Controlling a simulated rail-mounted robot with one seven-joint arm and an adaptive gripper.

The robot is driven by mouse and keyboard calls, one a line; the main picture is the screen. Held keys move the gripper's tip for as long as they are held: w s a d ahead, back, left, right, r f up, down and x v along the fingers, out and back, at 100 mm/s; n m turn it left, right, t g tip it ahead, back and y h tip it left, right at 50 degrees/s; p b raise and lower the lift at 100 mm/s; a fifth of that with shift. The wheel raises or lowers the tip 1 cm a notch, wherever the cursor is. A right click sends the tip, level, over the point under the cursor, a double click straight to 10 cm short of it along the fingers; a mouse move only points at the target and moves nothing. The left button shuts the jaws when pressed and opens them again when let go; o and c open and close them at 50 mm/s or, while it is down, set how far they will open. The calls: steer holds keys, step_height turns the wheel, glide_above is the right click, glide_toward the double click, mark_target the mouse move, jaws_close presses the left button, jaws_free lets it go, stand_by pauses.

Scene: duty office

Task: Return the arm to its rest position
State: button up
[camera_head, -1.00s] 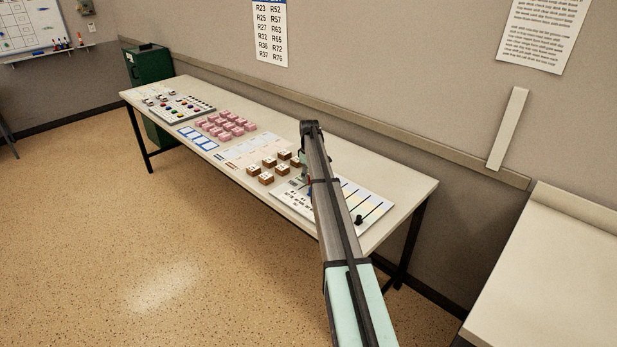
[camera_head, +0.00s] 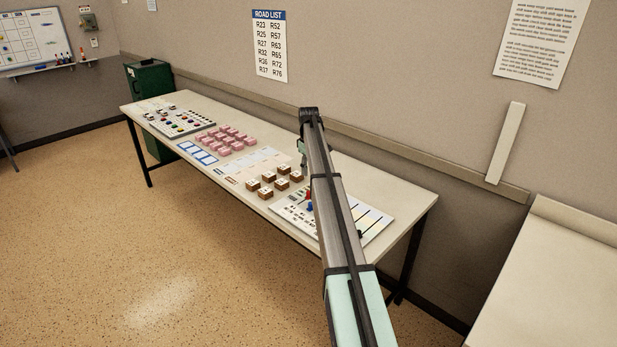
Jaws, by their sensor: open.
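My arm (camera_head: 335,215) reaches from the bottom of the head view up over the table (camera_head: 407,207), its far end in front of the wall. A small pale-green part of my arm (camera_head: 302,147) shows just left of the far end. Nothing held can be seen. Part of a white board with colored strips (camera_head: 372,217) is hidden behind the arm.
Brown blocks (camera_head: 267,178), pink blocks (camera_head: 231,139), blue-framed cards (camera_head: 197,153) and a board of colored pieces (camera_head: 180,121) stand along the table. A green cabinet (camera_head: 148,80) is at the far end. A pale counter (camera_head: 550,280) is at right. The floor at left is clear.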

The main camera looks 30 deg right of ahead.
steer(key=shift+r, duration=0.4)
